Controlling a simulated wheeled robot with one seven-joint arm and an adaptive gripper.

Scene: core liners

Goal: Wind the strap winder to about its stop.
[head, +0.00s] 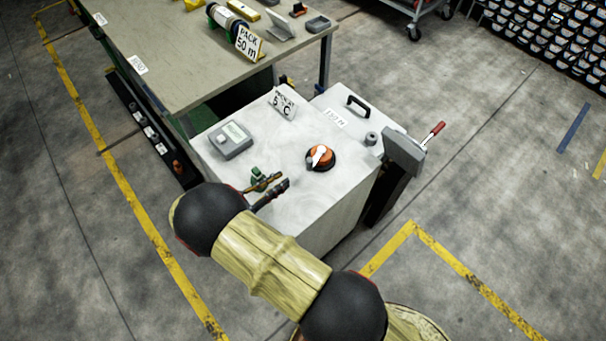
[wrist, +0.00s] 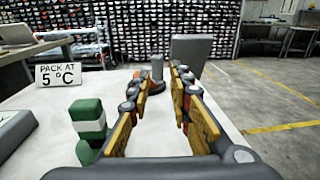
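A grey block on a dark post with a red-handled lever (head: 432,134) stands at the cabinet's right end; it may be the strap winder, but I cannot tell for sure. The lever points up and right. In the wrist view the grey block (wrist: 190,52) shows beyond the fingers. A round orange and white knob (head: 320,157) sits on the white cabinet top (head: 300,195). My gripper (head: 272,187) is over the cabinet's near left part, apart from knob and lever. In the wrist view my gripper (wrist: 160,98) is open, with nothing between its fingers.
A green and white object (wrist: 90,122) stands close left of my fingers. A grey meter (head: 230,140), a "PACK AT 5 °C" sign (head: 283,105) and a black handle (head: 358,104) are on or beside the cabinet top. A workbench (head: 180,70) stands behind. Floor at right is clear.

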